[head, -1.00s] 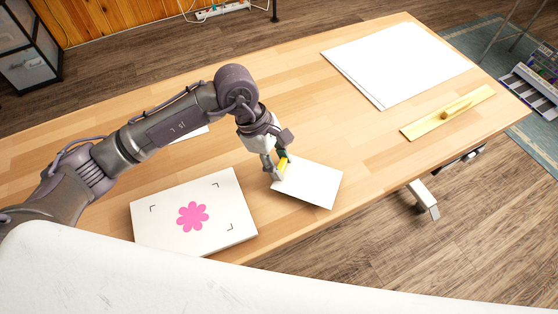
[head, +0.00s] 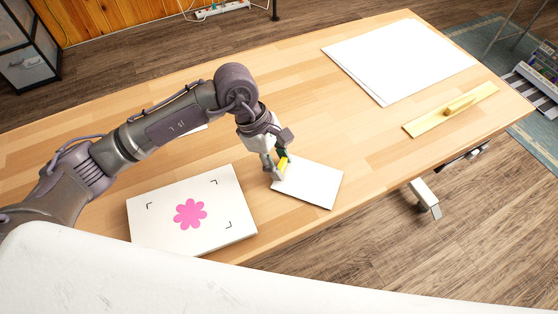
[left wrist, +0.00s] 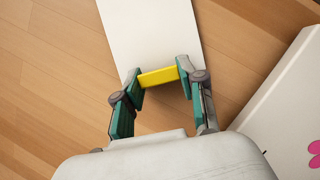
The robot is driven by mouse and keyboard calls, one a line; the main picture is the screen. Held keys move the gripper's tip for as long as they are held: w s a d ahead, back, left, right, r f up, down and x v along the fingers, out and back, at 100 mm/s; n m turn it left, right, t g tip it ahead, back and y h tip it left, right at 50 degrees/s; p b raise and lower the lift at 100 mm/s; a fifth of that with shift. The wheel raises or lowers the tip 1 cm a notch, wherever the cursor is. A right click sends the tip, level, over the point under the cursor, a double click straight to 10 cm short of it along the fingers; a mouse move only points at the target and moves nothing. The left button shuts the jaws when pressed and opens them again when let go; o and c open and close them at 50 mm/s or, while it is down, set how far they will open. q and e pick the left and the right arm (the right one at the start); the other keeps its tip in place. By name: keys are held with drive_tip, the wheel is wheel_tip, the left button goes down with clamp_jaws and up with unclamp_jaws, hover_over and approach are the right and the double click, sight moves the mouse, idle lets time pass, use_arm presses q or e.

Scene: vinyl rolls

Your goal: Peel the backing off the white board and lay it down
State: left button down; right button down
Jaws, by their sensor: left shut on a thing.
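A small white rectangular board (head: 313,186) lies at the table's front edge in the head view. It also shows in the left wrist view (left wrist: 150,30), running away beyond my fingers. My left gripper (head: 281,170) is at the board's left corner. In the left wrist view its green-padded fingers (left wrist: 159,80) are shut on a yellow strip (left wrist: 160,76) that spans between them at the board's near end. I cannot tell whether the strip is fixed to the board or its backing. No lifted backing shows. My right gripper is not in view.
A thick white board with a pink flower (head: 190,214) lies left of the small board. Large white sheets (head: 400,60) lie at the back right, with a yellow wooden board with a handle (head: 425,124) near the right edge. The wooden table (head: 330,128) is clear between them.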

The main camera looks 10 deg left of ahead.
use_arm(q)
drive_tip(key=shift+f+b, duration=0.2)
drive_tip(key=shift+b, duration=0.1)
drive_tip(key=c, duration=0.6)
unclamp_jaws()
drive_tip(key=o, duration=0.6)
